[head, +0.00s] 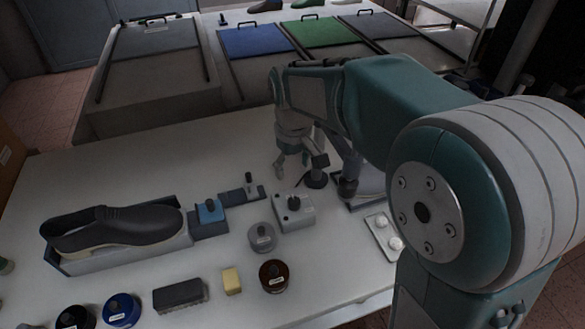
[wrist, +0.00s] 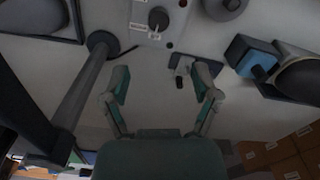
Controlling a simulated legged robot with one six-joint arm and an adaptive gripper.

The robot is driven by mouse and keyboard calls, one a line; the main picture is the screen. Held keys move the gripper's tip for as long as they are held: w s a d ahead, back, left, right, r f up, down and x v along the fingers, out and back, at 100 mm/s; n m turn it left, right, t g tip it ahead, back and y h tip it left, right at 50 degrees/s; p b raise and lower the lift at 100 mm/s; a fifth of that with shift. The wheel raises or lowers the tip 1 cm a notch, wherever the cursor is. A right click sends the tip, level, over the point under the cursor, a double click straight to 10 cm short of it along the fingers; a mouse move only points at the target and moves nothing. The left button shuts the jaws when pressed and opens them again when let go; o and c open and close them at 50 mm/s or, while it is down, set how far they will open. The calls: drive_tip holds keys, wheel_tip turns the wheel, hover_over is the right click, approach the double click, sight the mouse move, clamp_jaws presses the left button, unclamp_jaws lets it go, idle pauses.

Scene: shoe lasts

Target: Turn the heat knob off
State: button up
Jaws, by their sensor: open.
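A small white control box (head: 294,212) stands on the white table, right of centre in the head view. A black round heat knob (head: 293,202) sits on its top. In the wrist view the knob (wrist: 158,18) shows near the top edge, with a pale label beside it on the box (wrist: 145,38). My gripper (head: 291,160) hangs above the table just behind the box in the head view. In the wrist view my gripper (wrist: 162,80) has its two fingers spread wide with nothing held between them. The knob lies beyond the fingertips, apart from them.
A black-based stand (head: 316,179) rises close beside my gripper. A dark holder with a small upright piece (head: 248,184), a blue block (head: 210,211) and a black shoe (head: 118,228) lie to the left. A grey tin (head: 261,237) stands in front of the box.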

sight(294, 201)
drive_tip(key=shift+m, duration=0.4)
wheel_tip(294, 201, down, 12)
drive_tip(key=shift+d+r, duration=0.1)
clamp_jaws()
